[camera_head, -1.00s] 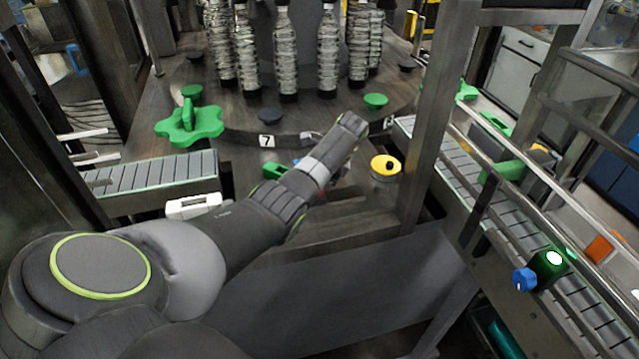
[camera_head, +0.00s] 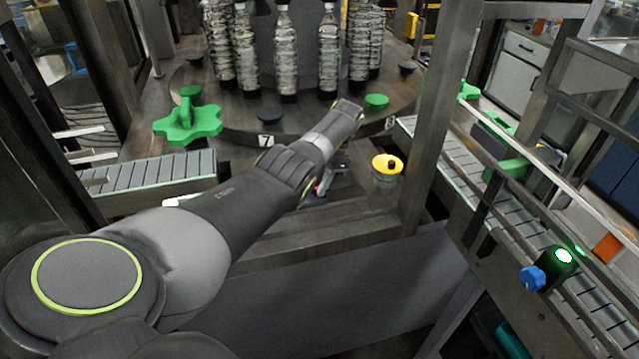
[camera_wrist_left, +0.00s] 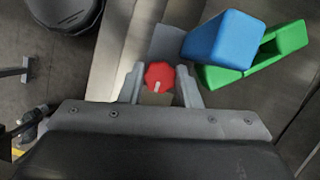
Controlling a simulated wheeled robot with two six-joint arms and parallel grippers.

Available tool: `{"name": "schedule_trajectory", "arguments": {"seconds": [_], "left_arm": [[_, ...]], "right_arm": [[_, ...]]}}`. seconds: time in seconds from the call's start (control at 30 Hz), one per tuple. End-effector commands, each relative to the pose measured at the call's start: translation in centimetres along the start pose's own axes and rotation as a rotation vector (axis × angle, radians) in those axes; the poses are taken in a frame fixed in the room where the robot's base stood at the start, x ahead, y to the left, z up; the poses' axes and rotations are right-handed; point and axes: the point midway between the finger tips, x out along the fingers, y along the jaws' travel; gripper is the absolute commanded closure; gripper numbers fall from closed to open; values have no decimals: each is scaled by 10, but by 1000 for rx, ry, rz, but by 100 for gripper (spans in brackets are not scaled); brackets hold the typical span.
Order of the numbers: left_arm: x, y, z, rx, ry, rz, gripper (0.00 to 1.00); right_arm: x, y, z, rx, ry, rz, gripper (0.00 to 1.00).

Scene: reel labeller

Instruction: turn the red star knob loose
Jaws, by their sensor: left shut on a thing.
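The red star knob (camera_wrist_left: 159,77) shows in the left wrist view, with a pale mark on its face. My left gripper (camera_wrist_left: 161,86) has one finger on each side of the knob and is shut on it. In the head view my left arm comes in from the left and covers most of the gripper. Only a small bit of red shows below the wrist there, so the knob is mostly hidden. My right gripper is in neither view.
A blue block (camera_wrist_left: 223,40) and a green bracket (camera_wrist_left: 252,58) sit close right of the knob. A yellow-topped cylinder (camera_head: 387,166) stands right of my wrist. Bottles (camera_head: 284,50) stand on the round table behind.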

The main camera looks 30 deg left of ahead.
Motion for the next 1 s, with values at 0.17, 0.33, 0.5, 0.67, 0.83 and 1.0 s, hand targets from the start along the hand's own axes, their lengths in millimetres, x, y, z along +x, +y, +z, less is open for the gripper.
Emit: {"name": "schedule_trajectory", "arguments": {"seconds": [0.17, 0.33, 0.5, 0.67, 0.83, 1.0], "left_arm": [[1, 1, 0, -9, -1, 5, 93], [1, 1, 0, -8, -1, 5, 93], [1, 1, 0, -8, -1, 5, 59], [1, 1, 0, -7, -1, 4, 48], [0, 0, 0, -6, 0, 3, 48], [-7, 0, 2, -7, 0, 3, 48]], "right_arm": [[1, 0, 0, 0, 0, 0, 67], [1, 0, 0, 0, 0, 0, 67], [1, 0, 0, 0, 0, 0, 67], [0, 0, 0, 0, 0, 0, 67], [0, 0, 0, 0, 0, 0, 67], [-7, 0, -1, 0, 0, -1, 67]]}}
